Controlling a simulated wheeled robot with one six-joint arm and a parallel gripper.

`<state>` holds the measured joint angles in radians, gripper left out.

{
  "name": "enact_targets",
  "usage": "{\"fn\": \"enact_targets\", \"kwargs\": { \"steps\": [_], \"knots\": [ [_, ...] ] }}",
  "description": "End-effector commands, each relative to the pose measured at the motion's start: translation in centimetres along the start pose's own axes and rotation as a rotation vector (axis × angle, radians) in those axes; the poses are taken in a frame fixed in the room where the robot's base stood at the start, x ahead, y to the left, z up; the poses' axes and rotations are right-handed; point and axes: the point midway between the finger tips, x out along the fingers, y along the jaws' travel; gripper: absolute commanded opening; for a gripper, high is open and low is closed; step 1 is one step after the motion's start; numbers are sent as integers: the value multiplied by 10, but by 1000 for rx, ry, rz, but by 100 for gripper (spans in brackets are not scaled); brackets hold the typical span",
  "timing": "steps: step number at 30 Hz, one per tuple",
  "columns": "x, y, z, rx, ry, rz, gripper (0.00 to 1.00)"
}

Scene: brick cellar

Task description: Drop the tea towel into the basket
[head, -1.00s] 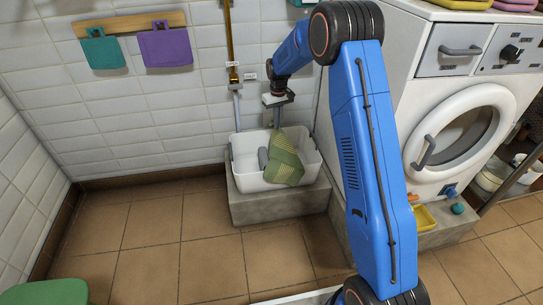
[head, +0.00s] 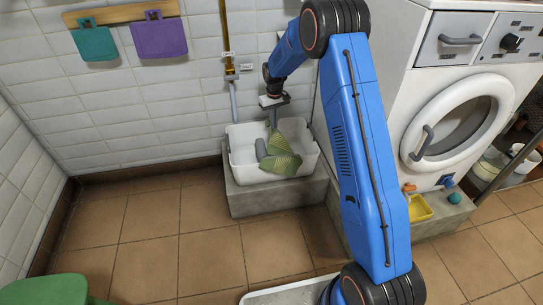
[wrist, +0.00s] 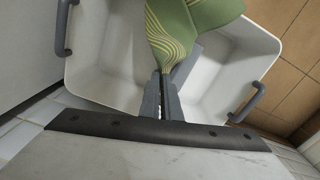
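The tea towel (head: 284,158) is green with pale stripes and hangs from my gripper (head: 273,124) inside the outline of the white basket (head: 243,172). In the wrist view the fingers (wrist: 165,84) are close together, with the towel (wrist: 185,28) pinched at their tips. The basket (wrist: 225,85) is under and around the towel there, with a grey handle at each side. The towel's lower part is bent and lies over the basket's inside; I cannot tell whether it touches the floor or the front rim.
The basket stands on a low concrete ledge (head: 270,200) against the white tiled wall. A washing machine (head: 410,85) is to the right, with a yellow tray (head: 420,209) and teal ball (head: 454,198) below. A green stool (head: 45,290) is at the lower left.

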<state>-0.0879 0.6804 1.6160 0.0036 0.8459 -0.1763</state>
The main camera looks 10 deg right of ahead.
Motion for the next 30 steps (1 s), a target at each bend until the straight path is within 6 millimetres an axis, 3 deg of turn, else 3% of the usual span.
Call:
{"fn": "enact_targets", "kwargs": {
  "steps": [5, 8, 15, 18, 24, 28, 30],
  "knots": [
    [0, 0, 0, 0, 0, 0, 0],
    [0, 0, 0, 0, 0, 0, 22],
    [0, 0, 0, 0, 0, 0, 27],
    [0, 0, 0, 0, 0, 0, 48],
    [0, 0, 0, 0, 0, 0, 48],
    [0, 0, 0, 0, 0, 0, 75],
    [0, 0, 0, 0, 0, 0, 75]
  ]
}}
